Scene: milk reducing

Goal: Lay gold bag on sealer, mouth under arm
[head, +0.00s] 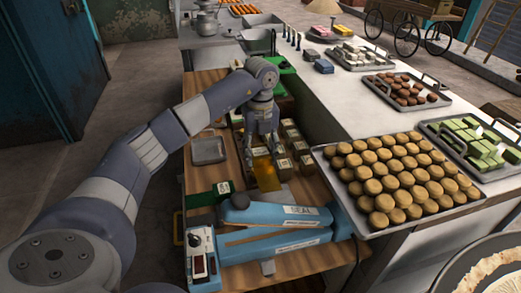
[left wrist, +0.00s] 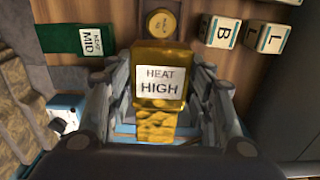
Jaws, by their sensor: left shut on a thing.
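My left gripper (head: 263,135) is shut on the gold bag (head: 266,174), which hangs below it, over the wooden table behind the sealer. In the left wrist view the gold bag (left wrist: 160,88) sits between the fingers, its white label reading HEAT HIGH. The blue sealer (head: 280,243) lies at the table's front, its long arm (head: 275,214) marked SEAL. A gap shows along the arm's left part. The bag is apart from the sealer in the head view. Part of the sealer with a dial (left wrist: 67,112) shows at left in the wrist view. My right gripper is not in view.
A green bag (head: 205,196) labelled HEAT MID (left wrist: 76,40) lies behind the sealer's left end. Several small labelled boxes (head: 291,137) stand near the gripper. A grey tray (head: 209,150) lies left. A biscuit tray (head: 335,188) overhangs at right.

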